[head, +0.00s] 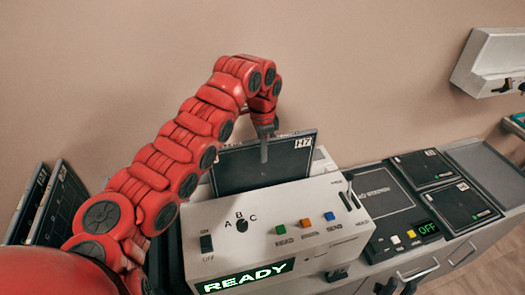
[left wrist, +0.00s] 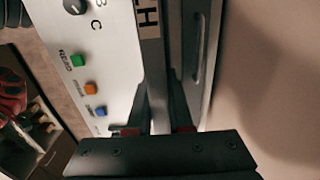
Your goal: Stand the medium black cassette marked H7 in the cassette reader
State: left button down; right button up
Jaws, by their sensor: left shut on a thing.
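The black cassette marked H7 (head: 235,168) is upright at the back of the white cassette reader (head: 290,205), its white label at the top right corner. Its lower edge is hidden behind the reader's top, so I cannot tell how deep it sits in the slot. My left gripper (head: 264,148) is shut on the cassette's upper edge. In the left wrist view the cassette's edge (left wrist: 150,55) runs between the fingers, beside the reader's panel (left wrist: 110,45). My right gripper (head: 398,286) is low at the front, empty, its dark fingers apart.
The reader's display (head: 245,277) reads READY. Two more dark cassettes (head: 57,205) stand at the left. Flat dark cassettes (head: 425,168) lie on the counter at the right, near a control panel (head: 402,238). A white wall box (head: 490,62) hangs at the upper right.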

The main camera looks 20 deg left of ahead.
aim_at(263, 172)
pick_arm(q)
jog(key=shift+f+b, duration=0.9)
jog(key=shift+f, duration=0.3)
jog(key=c, duration=0.7)
grip_release()
jog(key=shift+c, duration=0.2)
